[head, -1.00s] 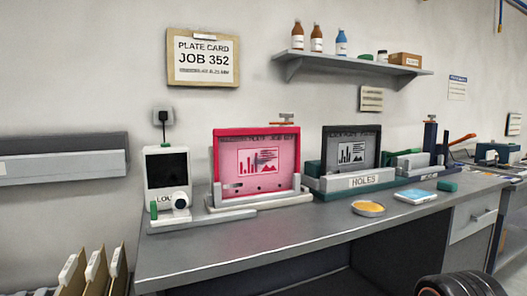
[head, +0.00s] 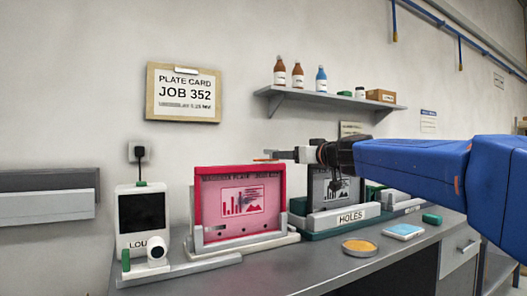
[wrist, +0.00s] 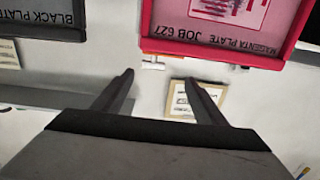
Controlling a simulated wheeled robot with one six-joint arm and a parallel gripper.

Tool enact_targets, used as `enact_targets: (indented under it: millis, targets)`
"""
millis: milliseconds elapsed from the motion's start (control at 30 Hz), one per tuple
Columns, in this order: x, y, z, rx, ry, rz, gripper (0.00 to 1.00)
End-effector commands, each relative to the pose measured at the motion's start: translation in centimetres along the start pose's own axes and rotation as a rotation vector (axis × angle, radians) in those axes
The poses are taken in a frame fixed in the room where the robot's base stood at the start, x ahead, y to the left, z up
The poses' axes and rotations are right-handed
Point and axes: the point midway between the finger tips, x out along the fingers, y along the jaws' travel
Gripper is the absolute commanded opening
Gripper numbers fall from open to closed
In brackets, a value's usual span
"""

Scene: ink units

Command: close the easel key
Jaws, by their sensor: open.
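The easel key, a thin orange bar (head: 265,160), shows at the top right of the pink magenta plate (head: 242,207) on its easel. In the wrist view the orange key (wrist: 168,54) lies along the magenta plate's edge, beyond my fingertips and between their lines, with a small pale piece beside it. My gripper (head: 287,155) is at the key's height, close to its right end in the head view. In the wrist view my gripper (wrist: 160,78) has its two dark fingers apart with nothing between them. I cannot tell whether a finger touches the key.
The black plate (head: 333,186) stands to the right in the HOLES unit (head: 345,217), partly behind my gripper. A shelf (head: 330,100) with bottles hangs above.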

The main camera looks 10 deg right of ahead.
Motion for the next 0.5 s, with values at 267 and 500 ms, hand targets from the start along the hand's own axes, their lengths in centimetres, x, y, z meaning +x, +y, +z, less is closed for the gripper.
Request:
enact_targets:
  millis: [267,500]
  targets:
    - [1.9,1.4,-1.8,-0.011,0.040,0.023,0.66]
    - [5.5,1.4,-1.8,-0.010,0.038,0.021,0.66]
